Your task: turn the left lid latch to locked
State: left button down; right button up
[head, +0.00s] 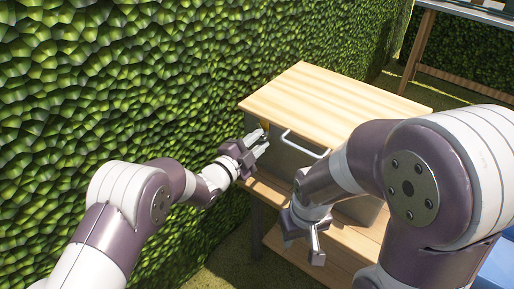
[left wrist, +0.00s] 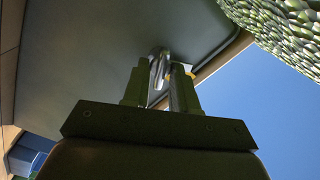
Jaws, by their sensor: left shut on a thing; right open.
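A wooden cabinet with a pale top (head: 335,105) stands in front of me; a grey front panel (head: 285,152) shows under the top. My left gripper (head: 262,147) is at the panel's left end, close under the top's edge. In the left wrist view its fingers (left wrist: 160,85) are shut on a small shiny metal piece, the left lid latch (left wrist: 156,62), on the grey panel. The fingers hide much of it, so I cannot tell its turn. A small yellow part (head: 264,124) shows beside the gripper. My right gripper (head: 317,240) is open and empty in front of the cabinet.
A white bar handle (head: 304,143) crosses the panel, just right of my left gripper. A lower wooden shelf (head: 310,267) lies beneath. A green leafy hedge (head: 110,70) runs close along the left. Another table (head: 470,15) stands at the back right.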

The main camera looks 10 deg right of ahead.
pick_arm(q)
jog(key=shift+f+m+b, duration=0.15)
jog(key=shift+m+b, duration=1.25)
jog(key=shift+m, duration=0.1)
jog(key=shift+f+m+b, duration=0.1)
jog(key=shift+m+b, duration=1.3)
jog(key=shift+m, duration=0.1)
jog(key=c, duration=0.9)
grip_release()
jog(key=shift+r, duration=0.1)
jog(key=shift+c, duration=0.2)
jog(key=p+v, duration=0.2)
jog(key=v, duration=1)
jog(key=shift+s+a, duration=0.3)
